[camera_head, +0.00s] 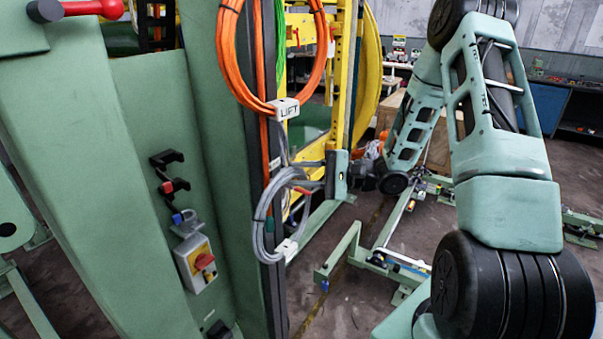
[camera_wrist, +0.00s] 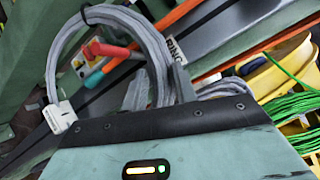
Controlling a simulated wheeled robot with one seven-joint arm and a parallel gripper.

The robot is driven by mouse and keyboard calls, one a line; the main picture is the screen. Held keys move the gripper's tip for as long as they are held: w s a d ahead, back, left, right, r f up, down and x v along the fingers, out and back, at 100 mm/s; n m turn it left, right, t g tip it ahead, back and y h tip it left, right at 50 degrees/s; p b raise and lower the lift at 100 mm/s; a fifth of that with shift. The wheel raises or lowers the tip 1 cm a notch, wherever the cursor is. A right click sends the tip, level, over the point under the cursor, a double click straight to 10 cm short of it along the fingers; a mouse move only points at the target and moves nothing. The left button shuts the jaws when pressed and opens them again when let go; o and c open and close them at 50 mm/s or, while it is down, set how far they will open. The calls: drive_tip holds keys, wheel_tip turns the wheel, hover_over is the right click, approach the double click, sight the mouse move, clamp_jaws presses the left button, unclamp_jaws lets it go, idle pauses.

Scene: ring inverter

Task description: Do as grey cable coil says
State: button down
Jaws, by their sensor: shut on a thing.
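The grey cable coil (camera_head: 262,212) hangs along the dark edge of the green column, below the orange coil. A second white tag (camera_wrist: 177,50) reads "RING". In the head view my gripper (camera_head: 296,175) reaches in from the right at the coil's upper part. It is shut on the grey cable; the exact contact is partly hidden.
An orange cable coil (camera_head: 228,60) tagged "LIFT" (camera_head: 286,108) hangs above. A box with a red knob (camera_head: 197,264) and black hooks (camera_head: 170,170) are on the green column. A yellow frame (camera_head: 345,75) stands behind. A green rail (camera_head: 345,250) lies low at centre right.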

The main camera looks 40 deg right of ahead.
drive_tip(key=shift+r, duration=0.1)
drive_tip(key=c, duration=1)
unclamp_jaws()
drive_tip(key=shift+s+d, duration=0.15)
drive_tip(key=shift+d, duration=0.1)
drive_tip(key=b+v, duration=0.5)
drive_tip(key=v, duration=1.2)
drive_tip(key=shift+b, duration=0.3)
